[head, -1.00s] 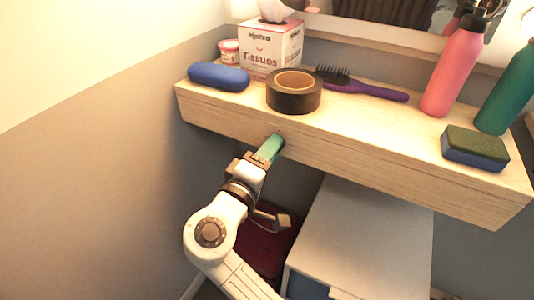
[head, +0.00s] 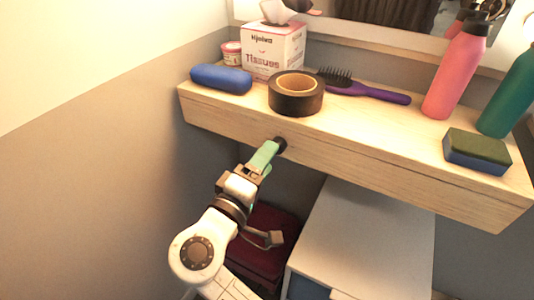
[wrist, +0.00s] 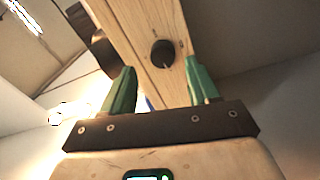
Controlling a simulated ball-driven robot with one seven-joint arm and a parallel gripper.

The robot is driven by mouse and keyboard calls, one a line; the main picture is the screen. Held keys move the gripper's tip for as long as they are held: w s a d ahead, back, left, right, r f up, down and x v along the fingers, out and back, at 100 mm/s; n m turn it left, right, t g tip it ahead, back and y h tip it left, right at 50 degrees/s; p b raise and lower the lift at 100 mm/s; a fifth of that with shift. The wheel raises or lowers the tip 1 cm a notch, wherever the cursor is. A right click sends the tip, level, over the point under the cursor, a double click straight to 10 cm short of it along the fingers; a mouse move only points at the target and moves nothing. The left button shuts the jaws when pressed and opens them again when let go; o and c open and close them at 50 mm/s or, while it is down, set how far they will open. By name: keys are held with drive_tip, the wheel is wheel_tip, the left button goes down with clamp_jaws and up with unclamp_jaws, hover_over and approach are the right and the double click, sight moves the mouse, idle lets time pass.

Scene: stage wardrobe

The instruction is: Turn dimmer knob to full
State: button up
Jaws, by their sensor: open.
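The dimmer knob (wrist: 163,53) is a small round dark knob on the front face of the wooden shelf. In the wrist view it lies ahead of and between my two green fingertips, apart from both. In the head view the knob (head: 280,144) shows just past the tip of my gripper (head: 268,152), partly covered by it. My gripper (wrist: 160,88) is open and empty, its fingers spread to either side of the knob. A small pale mark shows on the shelf face beside the knob in the wrist view; the knob's setting is too small to read.
On the shelf (head: 380,150) stand a blue case (head: 221,79), a tissue box (head: 273,52), a tape roll (head: 296,93), a purple brush (head: 365,91), a pink bottle (head: 455,75), a green bottle (head: 512,95) and a sponge (head: 476,151). A white cabinet (head: 365,235) stands below.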

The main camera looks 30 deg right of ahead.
drive_tip(key=v, duration=0.7)
drive_tip(key=shift+s+a, duration=0.2)
drive_tip(key=shift+a, duration=0.15)
